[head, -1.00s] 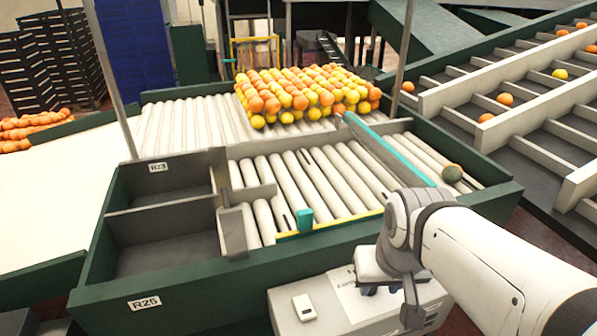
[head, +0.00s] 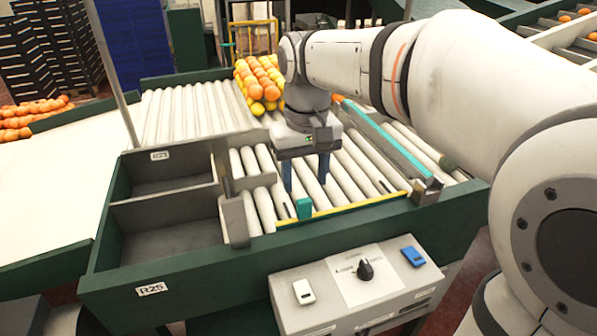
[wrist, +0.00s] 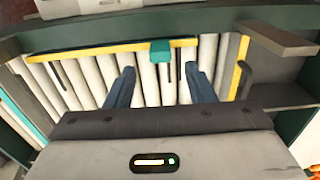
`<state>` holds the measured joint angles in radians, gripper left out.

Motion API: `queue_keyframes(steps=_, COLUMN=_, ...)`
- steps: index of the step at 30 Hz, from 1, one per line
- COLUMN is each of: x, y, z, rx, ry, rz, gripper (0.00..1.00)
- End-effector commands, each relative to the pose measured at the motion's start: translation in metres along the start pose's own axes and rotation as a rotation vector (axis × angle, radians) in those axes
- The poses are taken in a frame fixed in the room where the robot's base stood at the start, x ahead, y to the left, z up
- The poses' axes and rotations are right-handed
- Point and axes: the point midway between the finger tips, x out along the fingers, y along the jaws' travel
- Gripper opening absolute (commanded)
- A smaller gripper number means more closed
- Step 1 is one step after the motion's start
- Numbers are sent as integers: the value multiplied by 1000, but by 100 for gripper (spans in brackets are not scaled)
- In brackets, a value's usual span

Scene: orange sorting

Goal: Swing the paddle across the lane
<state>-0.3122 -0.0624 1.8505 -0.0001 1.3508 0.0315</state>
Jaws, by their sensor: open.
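A low yellow-edged bar, which looks like the paddle (head: 355,207), lies along the front edge of the roller lane (head: 345,182). A teal block (head: 304,208) stands up on it near its left end. My gripper (head: 305,178) is open and empty, pointing down over the rollers just behind the teal block. In the wrist view, my two blue fingers (wrist: 160,70) are apart, with the teal block (wrist: 160,52) ahead between their lines. They do not appear to touch it.
Oranges (head: 258,85) are piled behind, partly hidden by my arm. Grey bins (head: 165,228) lie left. A control box (head: 355,285) stands in front.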

Motion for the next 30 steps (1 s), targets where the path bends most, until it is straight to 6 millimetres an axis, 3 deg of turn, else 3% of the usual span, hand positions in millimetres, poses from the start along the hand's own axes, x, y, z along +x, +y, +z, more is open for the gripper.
queue_keyframes(steps=15, x=68, y=-1, z=0, rx=-2, ry=-5, rz=0, gripper=49)
queue_keyframes(steps=26, x=75, y=0, z=-1, rx=-1, ry=-3, rz=0, gripper=49)
queue_keyframes(steps=30, x=75, y=0, z=-1, rx=0, ry=-3, rz=0, gripper=38)
